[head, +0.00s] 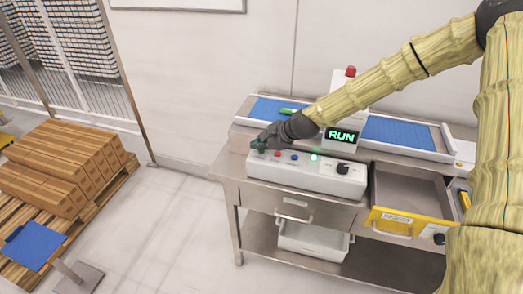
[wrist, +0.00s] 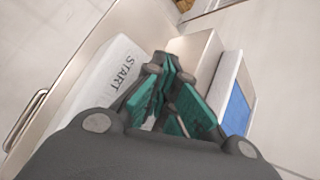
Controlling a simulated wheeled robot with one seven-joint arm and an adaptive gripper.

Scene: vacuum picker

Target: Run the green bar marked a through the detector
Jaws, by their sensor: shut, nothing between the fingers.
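A green bar (head: 288,111) lies on the blue belt (head: 266,107) at the left of the detector (head: 347,85); no letter on it is readable. The detector is a white housing with a red lamp on top, partly hidden by my arm. Its display (head: 341,135) reads RUN. My gripper (head: 258,146) is shut and empty, low over the left end of the white control panel (head: 310,176). In the wrist view the teal fingers (wrist: 162,68) are together beside the word START (wrist: 122,72) on the panel. Contact with a button cannot be told. The green bar is not visible there.
A blue belt (head: 400,132) continues right of the detector. A drawer with a yellow REJECT front (head: 402,222) stands open at the right. The panel has red and blue buttons, a lit green lamp and a black knob. A white bin (head: 312,241) sits below. Boxes (head: 60,165) stand left.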

